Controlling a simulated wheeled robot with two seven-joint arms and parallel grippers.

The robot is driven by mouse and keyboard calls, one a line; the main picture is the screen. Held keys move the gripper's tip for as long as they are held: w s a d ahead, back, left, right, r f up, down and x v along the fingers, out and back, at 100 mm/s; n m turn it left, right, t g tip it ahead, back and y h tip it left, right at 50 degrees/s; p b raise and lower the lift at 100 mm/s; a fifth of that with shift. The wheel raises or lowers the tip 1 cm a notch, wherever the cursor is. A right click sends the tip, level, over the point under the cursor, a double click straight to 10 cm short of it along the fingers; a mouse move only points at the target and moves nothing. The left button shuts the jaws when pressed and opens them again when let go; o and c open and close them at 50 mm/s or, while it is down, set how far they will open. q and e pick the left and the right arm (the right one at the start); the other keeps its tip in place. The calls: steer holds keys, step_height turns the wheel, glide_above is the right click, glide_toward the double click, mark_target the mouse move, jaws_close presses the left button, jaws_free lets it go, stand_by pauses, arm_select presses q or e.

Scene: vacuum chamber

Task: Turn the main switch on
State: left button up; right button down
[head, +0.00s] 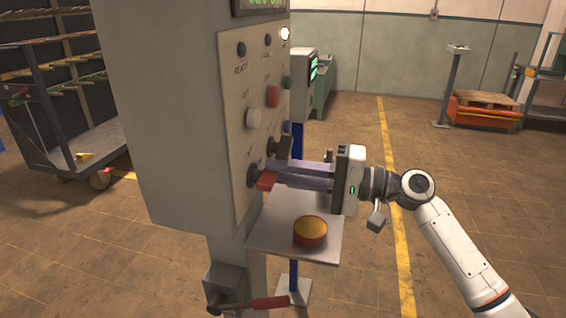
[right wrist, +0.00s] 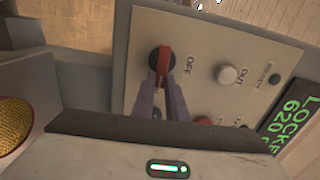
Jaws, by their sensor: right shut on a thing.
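The main switch (head: 266,180) is a red handle on a dark round base, low on the face of the grey control cabinet. In the right wrist view, the switch (right wrist: 165,60) has a red grip on a black knob, with the label OFF beside it and another label partly covered by a finger. My right gripper (head: 274,173) reaches the switch from the right, its two long fingers pointing at the panel. In the wrist view, the gripper's fingertips (right wrist: 163,82) are closed on the red handle. My left gripper is not in view.
A black-handled knob (head: 283,148) sits just above the switch, close to my fingers. White (head: 253,118) and red (head: 272,96) buttons are higher on the panel. A cart (head: 75,160) stands left.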

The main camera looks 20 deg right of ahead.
steer(key=shift+m, duration=0.4)
steer(key=c, duration=1.8)
jaws_free()
steer(key=shift+f, duration=0.1)
steer(key=shift+o, duration=0.2)
steer(key=b+v, duration=0.2)
steer(key=v, duration=0.8)
steer(key=shift+s+d, duration=0.1)
steer(key=shift+d, duration=0.05)
